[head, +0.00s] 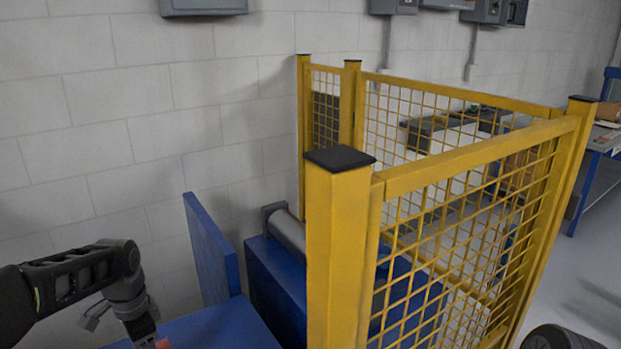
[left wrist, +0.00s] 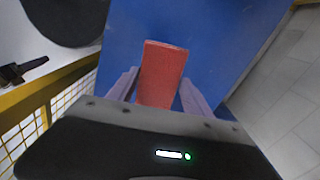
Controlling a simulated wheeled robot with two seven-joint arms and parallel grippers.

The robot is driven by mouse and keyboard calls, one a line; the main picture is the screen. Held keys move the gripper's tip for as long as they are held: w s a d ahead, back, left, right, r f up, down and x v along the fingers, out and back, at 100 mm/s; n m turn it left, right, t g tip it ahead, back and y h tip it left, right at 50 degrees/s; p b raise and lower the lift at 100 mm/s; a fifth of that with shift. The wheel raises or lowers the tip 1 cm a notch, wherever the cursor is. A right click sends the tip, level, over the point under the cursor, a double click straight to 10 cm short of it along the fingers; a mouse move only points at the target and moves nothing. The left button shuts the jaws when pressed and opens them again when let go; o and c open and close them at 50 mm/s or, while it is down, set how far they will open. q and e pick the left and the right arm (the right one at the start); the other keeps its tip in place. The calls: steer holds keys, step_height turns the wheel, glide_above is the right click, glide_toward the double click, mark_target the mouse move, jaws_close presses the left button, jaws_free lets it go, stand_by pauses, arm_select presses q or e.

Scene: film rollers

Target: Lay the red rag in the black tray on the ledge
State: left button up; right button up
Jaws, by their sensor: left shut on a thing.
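The red rag (left wrist: 163,72) stands up between the two fingers of my left gripper (left wrist: 159,92) in the left wrist view. The gripper is shut on it. In the head view only a small red bit of the rag (head: 163,344) shows at the bottom edge, under my left gripper (head: 150,340), over or beside a blue surface. I cannot tell whether the rag touches that surface. I cannot make out the black tray for certain in either view. My right gripper is not in view.
A yellow mesh fence (head: 340,240) with thick posts stands right of my left arm. A blue upright panel (head: 212,250) and a blue surface (head: 215,330) lie near the gripper, by the block wall (head: 150,110). A grey roller (head: 287,228) sits behind the fence post.

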arm_select(q)
steer(key=n, duration=0.3)
steer(key=shift+w+d+f, duration=0.1)
steer(key=shift+f, duration=0.05)
steer(key=d+n, duration=0.2)
steer(key=w+d+n, duration=0.1)
steer(key=n, duration=0.1)
steer(key=shift+w+f, duration=0.1)
steer(key=shift+f, duration=0.3)
steer(key=w+d+f+n, duration=0.1)
steer(key=w+d, duration=0.1)
steer(key=d, duration=1.2)
steer(key=shift+w+d+n, duration=0.15)
steer(key=shift+w+n, duration=0.1)
steer(key=shift+n, duration=0.05)
steer(key=shift+f, duration=0.1)
